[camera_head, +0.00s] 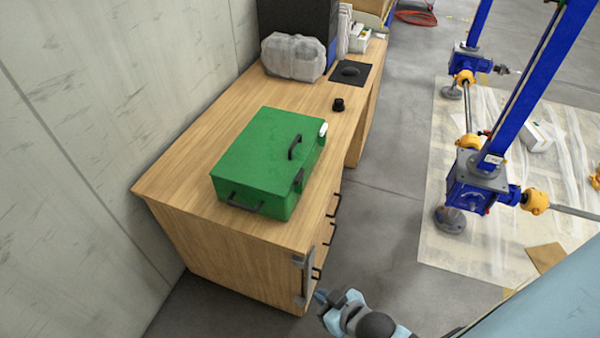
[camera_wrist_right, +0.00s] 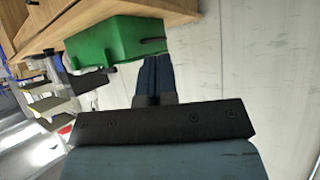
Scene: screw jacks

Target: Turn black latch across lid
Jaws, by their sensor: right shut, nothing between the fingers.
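A green metal box (camera_head: 258,160) with a closed lid sits on the wooden desk. A black handle (camera_head: 295,147) stands on its lid, and a small black latch (camera_head: 298,178) is at the lid's right edge. It is too small to tell how the latch is turned. The box also shows in the right wrist view (camera_wrist_right: 115,40), with a black bar on its side. My right gripper (camera_head: 320,296) is low beside the desk's front right corner, apart from the box. Its blue fingers (camera_wrist_right: 153,72) are shut and empty. My left gripper is out of view.
The desk (camera_head: 180,165) has drawer handles on its right side. A white tab (camera_head: 323,129) is at the box's far right corner. A small black knob (camera_head: 338,104) and a wrapped bundle (camera_head: 292,57) stand behind the box.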

